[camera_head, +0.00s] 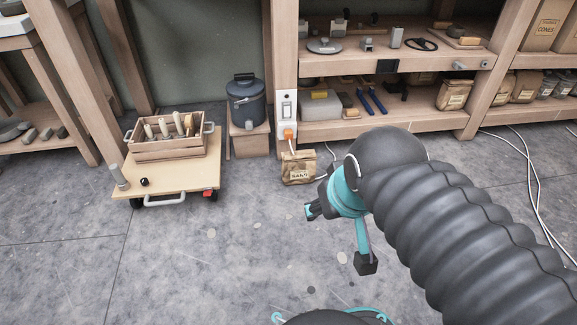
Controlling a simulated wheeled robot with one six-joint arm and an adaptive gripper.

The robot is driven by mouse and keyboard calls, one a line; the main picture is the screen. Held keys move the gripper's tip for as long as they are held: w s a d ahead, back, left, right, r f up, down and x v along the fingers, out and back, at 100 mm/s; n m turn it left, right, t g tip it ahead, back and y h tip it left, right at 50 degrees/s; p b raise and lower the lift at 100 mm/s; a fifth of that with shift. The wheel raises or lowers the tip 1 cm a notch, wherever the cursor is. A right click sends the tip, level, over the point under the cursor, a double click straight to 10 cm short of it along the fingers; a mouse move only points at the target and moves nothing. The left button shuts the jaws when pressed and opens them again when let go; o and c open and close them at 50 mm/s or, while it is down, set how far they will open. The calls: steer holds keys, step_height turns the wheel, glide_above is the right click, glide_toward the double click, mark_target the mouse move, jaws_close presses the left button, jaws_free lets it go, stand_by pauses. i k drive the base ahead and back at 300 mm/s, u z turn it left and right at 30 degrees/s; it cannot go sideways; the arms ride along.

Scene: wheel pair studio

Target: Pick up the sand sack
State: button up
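My gripper (340,238) is teal with dark fingertips, to the right of the sack and nearer the camera. Its two fingers are spread wide apart with nothing between them, and it does not touch the sack. My black ribbed arm hides the floor at the right.
A low cart (183,178) with a wooden tool crate (168,150) stands left of the sack. A dark lidded bin (246,102) sits on a wooden stand behind. Shelves (400,126) line the back right. Cables (535,185) lie on the right floor. The front floor is mostly clear.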

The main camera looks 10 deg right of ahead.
mark_target(291, 174)
steer(key=u, duration=0.6)
steer(key=i, duration=1.15)
steer(key=z, duration=0.3)
